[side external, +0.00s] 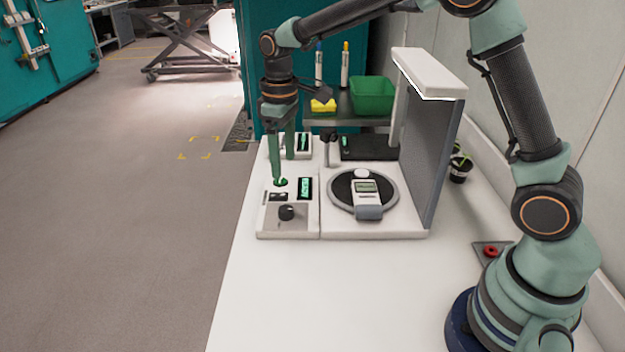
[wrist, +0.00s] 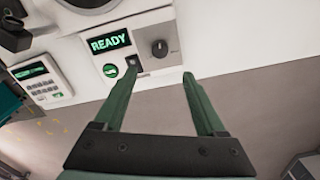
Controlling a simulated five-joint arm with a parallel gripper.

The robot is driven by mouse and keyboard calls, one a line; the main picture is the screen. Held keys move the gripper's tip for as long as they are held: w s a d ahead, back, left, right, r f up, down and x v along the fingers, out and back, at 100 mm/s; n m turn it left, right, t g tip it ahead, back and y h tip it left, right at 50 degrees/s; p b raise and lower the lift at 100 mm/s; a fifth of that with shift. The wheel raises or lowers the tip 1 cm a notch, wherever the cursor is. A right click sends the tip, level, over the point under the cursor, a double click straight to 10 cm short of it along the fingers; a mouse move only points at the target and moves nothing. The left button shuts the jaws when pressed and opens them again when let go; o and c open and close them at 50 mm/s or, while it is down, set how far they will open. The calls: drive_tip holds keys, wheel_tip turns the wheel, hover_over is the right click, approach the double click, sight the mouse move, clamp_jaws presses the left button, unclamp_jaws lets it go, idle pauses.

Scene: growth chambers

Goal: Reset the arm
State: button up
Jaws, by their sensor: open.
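My gripper (side external: 284,170) hangs from the arm, pointing down over the front-left control panel (side external: 270,227). Its two green fingers are apart with nothing between them; they also show in the wrist view (wrist: 160,73). One fingertip overlaps a small dark switch on the panel in the wrist view; I cannot tell whether it touches. Beside it are a lit green button (wrist: 110,71), a display reading READY (wrist: 110,42) and a dark knob (wrist: 160,47). In the side view the finger partly covers the button.
A handheld meter (side external: 367,195) lies on a round dark plate right of the panel. A green bin (side external: 372,95) and yellow block (side external: 323,106) sit on a back shelf. A red button (side external: 491,251) is near my base. The front worktop is clear.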

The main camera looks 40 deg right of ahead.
drive_tip(key=s+d+r+m+t, duration=0.2)
drive_tip(key=s+d+r+t, duration=0.1)
drive_tip(key=s+r, duration=0.55)
drive_tip(key=s+d+m+t, duration=0.2)
drive_tip(key=s+m, duration=0.1)
drive_tip(key=s, duration=0.6)
drive_tip(key=shift+s+d+r+t, duration=0.15)
drive_tip(key=shift+s+d+t, duration=0.15)
drive_tip(key=shift+s+d, duration=0.1)
drive_tip(key=shift+w, duration=0.1)
idle(0.7)
drive_tip(key=n+g, duration=0.5)
drive_tip(key=g, duration=0.1)
hover_over(286, 208)
wheel_tip(286, 208, down, 10)
wheel_tip(286, 208, down, 11)
drive_tip(key=shift+f, duration=0.1)
